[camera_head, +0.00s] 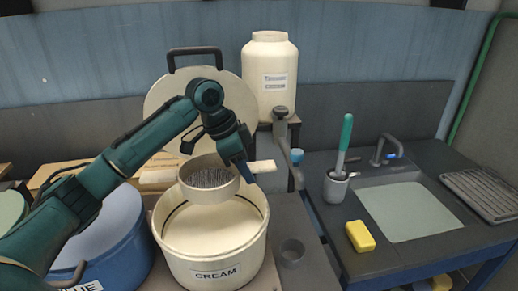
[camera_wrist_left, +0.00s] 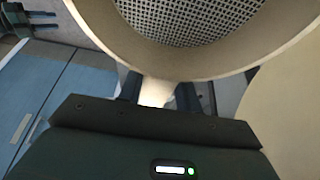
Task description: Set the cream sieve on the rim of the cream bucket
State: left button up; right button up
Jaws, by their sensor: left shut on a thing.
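The cream sieve (camera_head: 209,181) is a round cream ring with a grey mesh and a short handle. In the left wrist view the sieve's mesh and rim (camera_wrist_left: 190,62) fill the top, with the handle (camera_wrist_left: 155,92) between the fingers.
A blue bucket (camera_head: 118,262) stands left of the cream bucket. A round cream lid (camera_head: 165,95) leans behind it. A yellow sponge (camera_head: 360,236), a brush holder (camera_head: 336,187) and a sink (camera_head: 408,210) are further right.

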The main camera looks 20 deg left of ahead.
pick_arm(q)
jog(key=shift+w, duration=0.3)
jog(key=shift+s+f, duration=0.25)
jog(key=shift+f, duration=0.45)
notch_tip(320, 180, down, 7)
jog(key=shift+w, duration=0.1)
dwell(1.2)
jog(key=o, duration=1.1)
jog(key=shift+f, duration=0.1)
jog(key=shift+c, duration=0.2)
